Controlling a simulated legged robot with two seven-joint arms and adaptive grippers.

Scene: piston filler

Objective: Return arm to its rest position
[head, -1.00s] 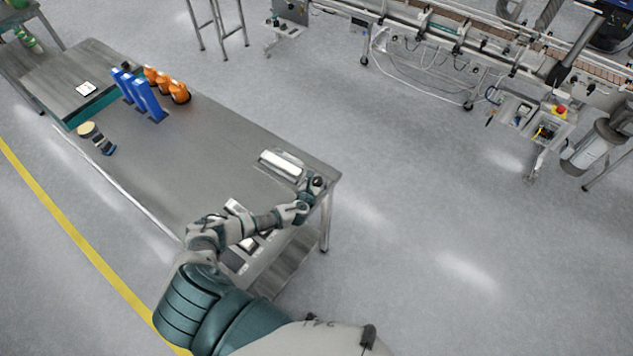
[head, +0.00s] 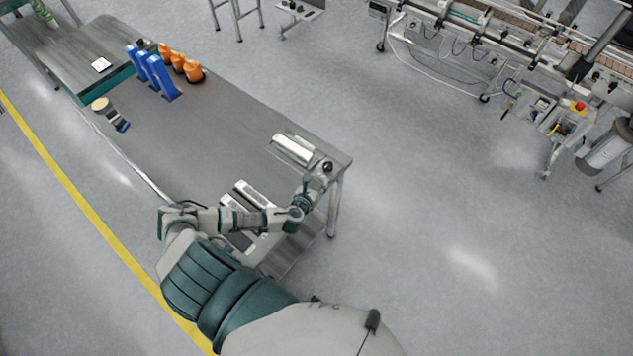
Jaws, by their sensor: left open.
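My left arm comes in from the bottom of the head view, bends at the elbow and reaches right across the front of the grey metal table (head: 205,140). My left gripper (head: 322,172) is at the table's right corner, small and dark. Its jaws are open, and I see nothing held in them. It is just in front of a white box-like object (head: 292,149) lying on the table; I cannot tell whether they touch. My right gripper is not in view.
Blue upright holders (head: 150,72) and several orange bottles (head: 178,62) stand at the table's far end. A small object with a round cream top (head: 100,104) is near the left edge. Long light pieces (head: 252,193) lie beside my forearm. Conveyor machinery (head: 470,40) stands across clear floor.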

